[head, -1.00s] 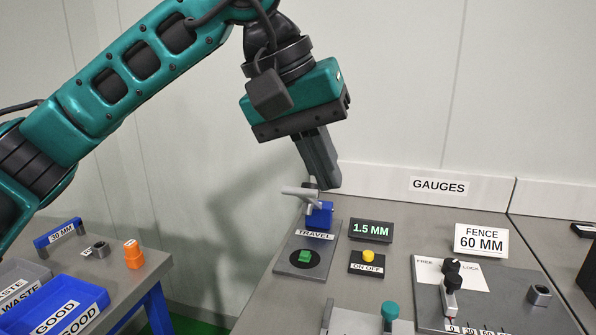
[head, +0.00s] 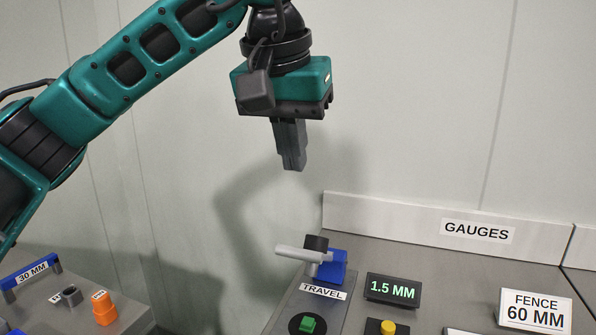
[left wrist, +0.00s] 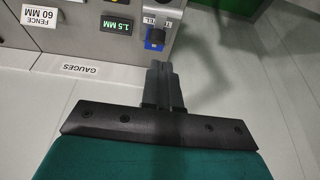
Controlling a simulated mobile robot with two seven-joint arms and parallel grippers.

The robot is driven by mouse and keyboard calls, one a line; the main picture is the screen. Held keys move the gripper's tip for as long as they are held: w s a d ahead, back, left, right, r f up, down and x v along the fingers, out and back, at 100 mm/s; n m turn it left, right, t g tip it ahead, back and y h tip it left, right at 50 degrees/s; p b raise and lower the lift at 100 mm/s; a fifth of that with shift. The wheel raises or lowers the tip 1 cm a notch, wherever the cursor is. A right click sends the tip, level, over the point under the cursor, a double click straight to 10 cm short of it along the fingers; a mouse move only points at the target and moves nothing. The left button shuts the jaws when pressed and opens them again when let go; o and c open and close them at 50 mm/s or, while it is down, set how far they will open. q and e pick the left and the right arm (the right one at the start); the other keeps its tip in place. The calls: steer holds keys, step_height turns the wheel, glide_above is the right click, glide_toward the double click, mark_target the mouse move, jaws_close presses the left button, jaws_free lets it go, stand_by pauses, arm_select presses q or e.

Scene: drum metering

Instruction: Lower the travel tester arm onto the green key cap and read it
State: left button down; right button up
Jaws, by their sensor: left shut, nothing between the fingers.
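The travel tester has a blue block (head: 333,266) with a pale grey arm (head: 291,253) and a dark cylinder (head: 316,243) on its plate marked TRAVEL. The arm sticks out to the left, behind and above the green key cap (head: 307,325), apart from it. The key cap sits on a black disc near the picture's lower edge. The display (head: 392,290) reads 1.5 MM. My left gripper (head: 293,168) is shut and empty, pointing down in the air above the tester. In the left wrist view its fingers (left wrist: 160,66) show below the blue block (left wrist: 155,35). My right gripper is not in view.
A yellow button (head: 388,327) is right of the key cap. A FENCE 60 MM sign (head: 535,311) stands farther right. A low back rail (head: 400,222) marked GAUGES runs behind. An orange piece (head: 104,309) and a blue 30 MM gauge (head: 30,273) are on the left table.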

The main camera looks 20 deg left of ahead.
arm_select(q)
glide_above(297, 249)
steer(key=w, duration=0.2)
steer(key=f, duration=0.8)
steer(key=shift+s+f+b, duration=0.2)
steer(key=shift+f+b, duration=0.15)
steer(key=shift+b, duration=0.05)
steer(key=shift+s+f, duration=0.3)
steer(key=shift+f, duration=0.2)
steer(key=shift+s+f, duration=0.25)
steer(key=shift+f, duration=0.25)
steer(key=shift+s+f, duration=0.25)
steer(key=shift+f, duration=0.25)
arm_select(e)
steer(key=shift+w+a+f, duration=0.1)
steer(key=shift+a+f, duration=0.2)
arm_select(q)
steer(key=shift+f, duration=0.1)
